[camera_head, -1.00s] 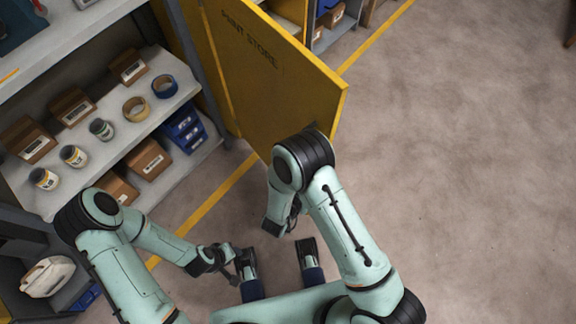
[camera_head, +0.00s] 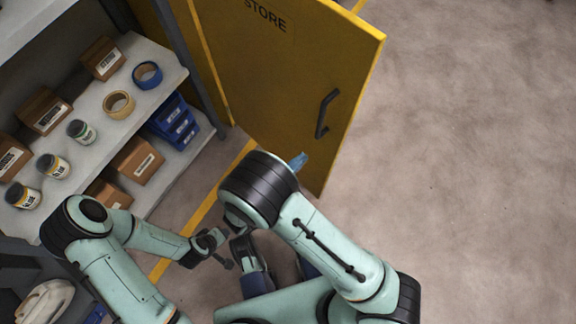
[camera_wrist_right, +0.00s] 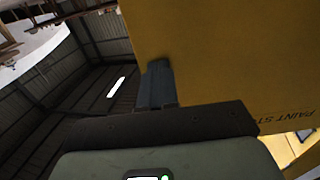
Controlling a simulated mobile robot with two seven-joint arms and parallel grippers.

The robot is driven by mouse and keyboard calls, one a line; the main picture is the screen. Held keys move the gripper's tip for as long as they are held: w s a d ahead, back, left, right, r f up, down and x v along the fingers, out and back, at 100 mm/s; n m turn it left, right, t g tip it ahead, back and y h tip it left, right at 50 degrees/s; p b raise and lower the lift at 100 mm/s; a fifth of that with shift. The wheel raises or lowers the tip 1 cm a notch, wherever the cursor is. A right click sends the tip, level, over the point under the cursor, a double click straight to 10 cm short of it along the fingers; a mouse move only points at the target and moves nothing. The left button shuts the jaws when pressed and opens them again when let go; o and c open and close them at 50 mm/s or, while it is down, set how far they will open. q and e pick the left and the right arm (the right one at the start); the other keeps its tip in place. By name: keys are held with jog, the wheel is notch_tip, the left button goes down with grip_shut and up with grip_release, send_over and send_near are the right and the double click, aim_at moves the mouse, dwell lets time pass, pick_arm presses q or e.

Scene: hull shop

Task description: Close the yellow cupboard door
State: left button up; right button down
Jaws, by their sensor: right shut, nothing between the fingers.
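The yellow cupboard door (camera_head: 275,75) stands open in the head view, with a dark bar handle (camera_head: 326,113) near its free edge and lettering ending in "STORE". My right gripper (camera_head: 299,161) is mostly hidden behind my right arm. Its bluish fingertips show in front of the lower part of the door, below and left of the handle. In the right wrist view the shut fingers (camera_wrist_right: 157,85) overlap the edge of the yellow door (camera_wrist_right: 220,55); I cannot tell whether they touch it. My left gripper (camera_head: 222,248) is low, left of my right arm, small and partly dark.
A yellow floor line (camera_head: 207,207) runs beneath. The concrete floor (camera_head: 470,170) to the right is clear.

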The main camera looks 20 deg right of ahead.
aim_at(326, 135)
jog(key=b+x, duration=0.1)
jog(key=x, duration=0.5)
jog(key=shift+w+d, duration=0.15)
jog(key=shift+d, duration=0.05)
pick_arm(q)
jog(key=shift+s+a+f, duration=0.2)
jog(key=shift+a+f, duration=0.05)
jog(key=shift+f, duration=0.4)
jog(key=shift+s+a+f, duration=0.2)
jog(key=shift+a+f, duration=0.05)
jog(key=shift+f, duration=0.4)
pick_arm(e)
jog(key=shift+x, duration=0.75)
